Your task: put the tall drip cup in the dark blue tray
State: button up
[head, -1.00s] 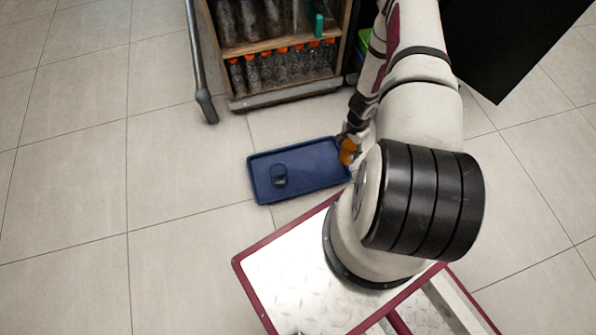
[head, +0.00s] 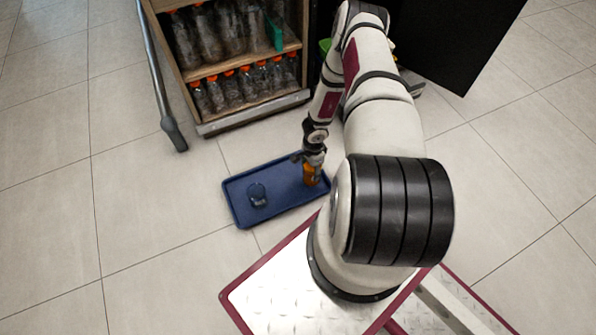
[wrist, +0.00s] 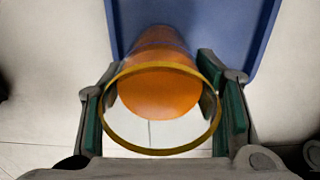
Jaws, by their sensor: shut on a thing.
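The tall drip cup (head: 311,177) is orange. My gripper (head: 313,160) is shut on it, over the right end of the dark blue tray (head: 280,198) in the head view. I cannot tell whether the cup touches the tray floor. In the wrist view, the cup (wrist: 162,88) shows its round yellow rim toward the camera, between the green pads of my gripper (wrist: 165,110). Its far part overlaps the blue tray (wrist: 240,30). A pale patch shows inside the rim.
A small dark cup-like thing (head: 257,195) is in the left half of the tray. A wooden shelf cart (head: 245,115) with several orange-capped bottles stands behind, its grey handle (head: 172,130) at left. A black panel (head: 450,45) is at back right. Floor left of the tray is clear.

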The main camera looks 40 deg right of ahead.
jog(key=shift+w+a+f, duration=0.15)
jog(key=shift+w+a, duration=0.2)
jog(key=shift+w, duration=0.25)
jog(key=shift+w+a+f+b, duration=0.15)
jog(key=shift+w+b, duration=0.1)
jog(key=shift+w, duration=0.3)
jog(key=shift+w+a+r+b, duration=0.1)
jog(key=shift+w+a+b, duration=0.15)
jog(key=shift+w, duration=0.3)
jog(key=shift+w+a+f+b, duration=0.1)
jog(key=shift+w+b, duration=0.15)
jog(key=shift+w, duration=0.3)
jog(key=shift+w, duration=0.1)
jog(key=shift+w+a+f+b, duration=0.1)
jog(key=shift+w+f+b, duration=0.05)
jog(key=shift+f+b, duration=0.6)
jog(key=shift+w+a+f+b, duration=0.1)
jog(key=shift+f+b, duration=0.4)
jog(key=shift+f, duration=0.4)
jog(key=shift+f, duration=0.15)
jog(key=o, duration=1.5)
